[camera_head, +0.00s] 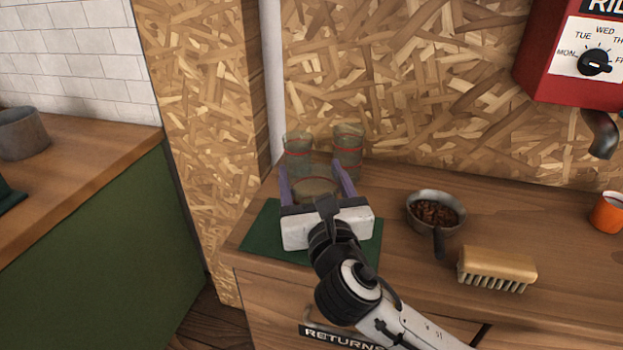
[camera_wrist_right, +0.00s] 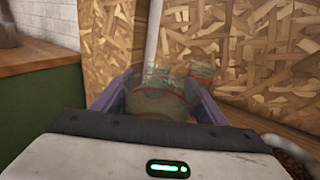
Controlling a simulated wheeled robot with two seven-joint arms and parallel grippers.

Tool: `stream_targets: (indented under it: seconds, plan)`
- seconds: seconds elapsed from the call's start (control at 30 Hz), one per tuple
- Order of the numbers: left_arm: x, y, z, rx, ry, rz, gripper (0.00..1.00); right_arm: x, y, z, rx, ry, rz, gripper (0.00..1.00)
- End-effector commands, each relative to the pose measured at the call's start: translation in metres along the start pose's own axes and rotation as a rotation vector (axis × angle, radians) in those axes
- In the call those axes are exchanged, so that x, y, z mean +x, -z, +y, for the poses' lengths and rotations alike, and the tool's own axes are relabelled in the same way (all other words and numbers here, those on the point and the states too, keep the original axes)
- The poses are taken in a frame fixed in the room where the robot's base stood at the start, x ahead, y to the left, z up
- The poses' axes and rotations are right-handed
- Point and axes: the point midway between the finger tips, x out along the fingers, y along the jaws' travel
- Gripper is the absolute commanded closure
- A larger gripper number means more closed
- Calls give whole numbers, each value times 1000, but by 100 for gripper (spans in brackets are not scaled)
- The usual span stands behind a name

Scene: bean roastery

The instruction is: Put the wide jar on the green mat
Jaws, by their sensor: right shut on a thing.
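The wide jar (camera_head: 315,186) is a low glass jar, partly hidden behind my right gripper. My right gripper (camera_head: 317,180) is shut on it, with one purple finger on each side. In the right wrist view the clear jar (camera_wrist_right: 155,100) sits between the two fingers. The green mat (camera_head: 262,238) lies on the left end of the wooden counter, partly under my gripper in the picture. The jar's base is hidden, so I cannot tell whether it touches the mat. My left gripper is not in view.
Two taller glass jars with red bands, a left one (camera_head: 298,145) and a right one (camera_head: 347,143), stand just behind. A pan of beans (camera_head: 436,211), a brush (camera_head: 497,265) and an orange cup (camera_head: 608,212) are to the right. The counter (camera_head: 400,275) is bare between mat and brush.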

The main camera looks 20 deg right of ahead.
Motion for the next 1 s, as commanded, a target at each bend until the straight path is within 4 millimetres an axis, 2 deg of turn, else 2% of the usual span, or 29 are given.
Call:
stream_targets:
  seconds: [0.3, 0.33, 0.43, 0.8, 0.87, 1.0]
  plan:
    - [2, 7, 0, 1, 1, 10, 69, 0, 1, 0, -1, 0, -3, 81]
    - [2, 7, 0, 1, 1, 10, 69, 0, 2, 0, -1, 0, -2, 32]
    - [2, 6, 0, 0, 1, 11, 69, 0, 2, 0, -1, 0, -2, 15]
    - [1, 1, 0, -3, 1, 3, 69, -1, -1, 0, 1, -1, -2, 15]
    - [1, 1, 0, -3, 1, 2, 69, -8, 0, 0, 1, -2, -1, 15]
    - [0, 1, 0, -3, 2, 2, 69, -33, 0, 0, 1, -3, 0, 15]
